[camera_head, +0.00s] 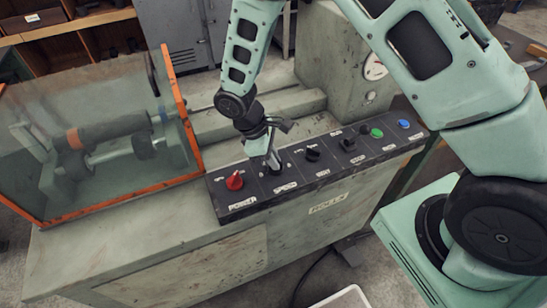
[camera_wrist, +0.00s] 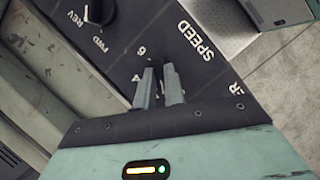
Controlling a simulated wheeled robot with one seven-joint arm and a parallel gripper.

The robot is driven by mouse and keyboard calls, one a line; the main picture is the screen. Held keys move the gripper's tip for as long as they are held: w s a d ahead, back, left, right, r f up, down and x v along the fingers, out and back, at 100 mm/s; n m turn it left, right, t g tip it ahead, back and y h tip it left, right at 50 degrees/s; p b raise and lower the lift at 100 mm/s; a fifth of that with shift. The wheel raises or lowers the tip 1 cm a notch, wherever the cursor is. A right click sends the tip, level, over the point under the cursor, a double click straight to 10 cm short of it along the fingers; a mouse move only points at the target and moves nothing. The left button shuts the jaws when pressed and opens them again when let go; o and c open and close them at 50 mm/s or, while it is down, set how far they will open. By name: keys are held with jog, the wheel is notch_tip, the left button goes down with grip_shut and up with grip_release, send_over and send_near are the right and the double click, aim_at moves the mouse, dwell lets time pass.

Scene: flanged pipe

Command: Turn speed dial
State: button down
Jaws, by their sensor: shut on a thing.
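The control panel (camera_head: 330,172) is a dark sloping strip along the front of the machine, with several labelled controls. My gripper (camera_head: 273,162) reaches down onto it above the SPEED label (camera_head: 286,187). In the wrist view my gripper (camera_wrist: 159,72) has its two fingers close together on the speed dial, beside the SPEED lettering (camera_wrist: 195,40). The dial itself is almost wholly hidden by the fingers. The scale numbers 6 and 4 show beside the fingers. The dial's exact setting cannot be read.
A red power knob (camera_head: 234,181) stands left of my gripper. A black knob (camera_head: 312,154) is close on the right, then another black knob (camera_head: 348,144), a green button (camera_head: 376,133) and a blue button (camera_head: 403,124). A clear orange-edged guard (camera_head: 100,120) stands at left.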

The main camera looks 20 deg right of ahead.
jog(key=n+t+b, duration=0.1)
jog(key=n+t, duration=0.1)
jog(key=n, duration=0.4)
jog(key=shift+s+a, duration=0.1)
jog(key=shift+t, duration=0.3)
dwell(0.3)
jog(key=c, duration=1.5)
grip_release()
jog(key=v, duration=1.1)
jog(key=b+v, duration=0.1)
jog(key=v, duration=0.5)
jog(key=shift+a+r, duration=0.1)
jog(key=shift+a, duration=0.35)
